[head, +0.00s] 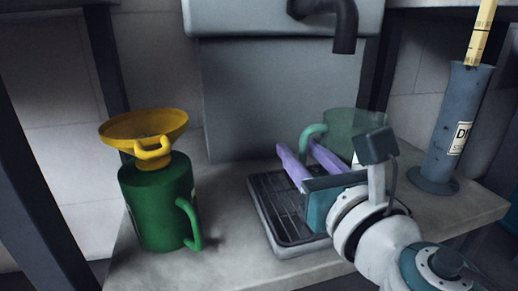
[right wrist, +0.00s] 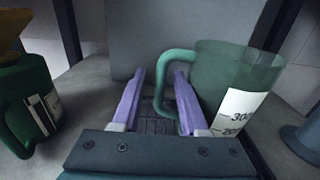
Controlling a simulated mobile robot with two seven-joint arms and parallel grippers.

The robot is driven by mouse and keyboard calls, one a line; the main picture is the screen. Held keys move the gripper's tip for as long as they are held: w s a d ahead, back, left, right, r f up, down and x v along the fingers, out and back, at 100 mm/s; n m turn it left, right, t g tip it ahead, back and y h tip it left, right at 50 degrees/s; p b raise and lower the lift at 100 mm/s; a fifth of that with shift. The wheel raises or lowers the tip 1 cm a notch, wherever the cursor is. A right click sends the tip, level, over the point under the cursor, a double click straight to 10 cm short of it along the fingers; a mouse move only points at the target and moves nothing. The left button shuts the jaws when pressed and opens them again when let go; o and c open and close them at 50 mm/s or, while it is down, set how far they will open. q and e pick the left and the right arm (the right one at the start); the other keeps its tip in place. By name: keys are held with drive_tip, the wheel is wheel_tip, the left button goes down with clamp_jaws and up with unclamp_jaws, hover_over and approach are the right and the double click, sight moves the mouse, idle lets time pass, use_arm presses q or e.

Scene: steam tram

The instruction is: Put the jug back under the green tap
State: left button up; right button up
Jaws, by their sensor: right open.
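The jug (head: 350,126) is translucent green with a curved handle at its left. It stands upright at the right, behind my gripper in the head view; its base is hidden there. The right wrist view shows the jug (right wrist: 235,72) with a white scale label. My right gripper (head: 296,146) is open, its lilac fingers pointing at the handle. In the right wrist view the handle's outer part lies between the fingertips (right wrist: 159,76); I cannot tell whether they touch it. A dark grey tap (head: 344,28) hangs above; no green tap shows. My left gripper is not in view.
A black slatted tray (head: 262,208) lies on the grey shelf (head: 225,265), partly under my gripper. A green can (head: 155,210) with a yellow funnel (head: 122,129) stands left. A dark cylinder (head: 452,125) holding a yellow strip stands right. Dark posts flank the shelf.

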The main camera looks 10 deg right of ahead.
drive_tip(key=s, duration=1.1)
drive_tip(key=s+d+f+m+g+h, duration=0.2)
drive_tip(key=d+m+g+h, duration=0.3)
drive_tip(key=m, duration=0.6)
drive_tip(key=s+d+f+m+g+h, duration=0.1)
drive_tip(key=s+d+f+m+h, duration=0.15)
drive_tip(key=d+m, duration=0.6)
drive_tip(key=s+a+f+m+g+y, duration=0.5)
drive_tip(key=s+a+m, duration=0.5)
drive_tip(key=m, duration=0.5)
drive_tip(key=s+g+y, duration=0.1)
drive_tip(key=g+y, duration=0.1)
drive_tip(key=g, duration=0.1)
drive_tip(key=shift+s+f, duration=0.15)
drive_tip(key=shift+s, duration=0.05)
